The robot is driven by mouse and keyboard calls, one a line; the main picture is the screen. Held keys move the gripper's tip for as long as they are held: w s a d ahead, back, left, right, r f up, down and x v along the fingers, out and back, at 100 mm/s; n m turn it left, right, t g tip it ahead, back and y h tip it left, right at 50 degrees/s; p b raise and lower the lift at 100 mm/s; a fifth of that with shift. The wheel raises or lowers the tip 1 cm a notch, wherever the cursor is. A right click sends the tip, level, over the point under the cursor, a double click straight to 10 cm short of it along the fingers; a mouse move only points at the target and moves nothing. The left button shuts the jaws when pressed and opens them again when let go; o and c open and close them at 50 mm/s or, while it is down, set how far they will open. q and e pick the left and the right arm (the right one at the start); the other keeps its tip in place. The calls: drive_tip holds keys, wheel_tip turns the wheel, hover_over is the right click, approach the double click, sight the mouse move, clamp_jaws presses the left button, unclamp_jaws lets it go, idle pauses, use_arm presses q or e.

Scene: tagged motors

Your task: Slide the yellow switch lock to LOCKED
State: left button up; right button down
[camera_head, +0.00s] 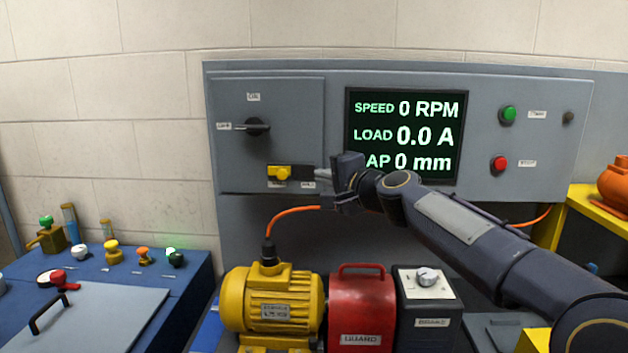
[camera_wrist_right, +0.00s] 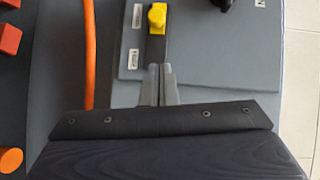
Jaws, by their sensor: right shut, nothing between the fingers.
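The yellow switch lock (camera_head: 280,173) sits at the left end of a dark horizontal track on the grey control panel (camera_head: 232,95), below the black rotary switch (camera_head: 257,127). The lock also shows at the top of the right wrist view (camera_wrist_right: 157,18). My right gripper (camera_head: 320,173) is shut and empty at the right end of the track. In the wrist view its fingertips (camera_wrist_right: 160,68) are together over the track, with a gap between them and the lock. Small labels lie beside the track, too small to read. My left gripper is not in view.
A display (camera_head: 405,135) is right of the rotary switch, with green (camera_head: 507,115) and red (camera_head: 499,163) buttons beyond it. Below stand a yellow motor (camera_head: 272,305), a red guard (camera_head: 361,312) and an orange cable (camera_head: 290,212). The wall left of the panel is clear.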

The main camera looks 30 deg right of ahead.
drive_tip(key=s, duration=0.3)
drive_tip(key=s+d, duration=0.1)
drive_tip(key=s, duration=0.1)
drive_tip(key=shift+s+r+b, duration=0.25)
drive_tip(key=shift+r+b, duration=0.05)
drive_tip(key=shift+b, duration=0.05)
drive_tip(key=s+a+f+n+g, duration=0.3)
drive_tip(key=s+a+f+n, duration=0.1)
drive_tip(key=s+f, duration=0.5)
drive_tip(key=s+a+f+n+g+y, duration=0.1)
drive_tip(key=s+a+f+n+g, duration=0.3)
drive_tip(key=s+f, duration=0.6)
drive_tip(key=s+a+f+n+g+y, duration=0.1)
drive_tip(key=s+a+f+n+g, duration=0.3)
drive_tip(key=s+f, duration=0.5)
drive_tip(key=a+f+n, duration=0.2)
drive_tip(key=a, duration=0.1)
drive_tip(key=shift+s+f, duration=0.25)
drive_tip(key=shift+s, duration=0.15)
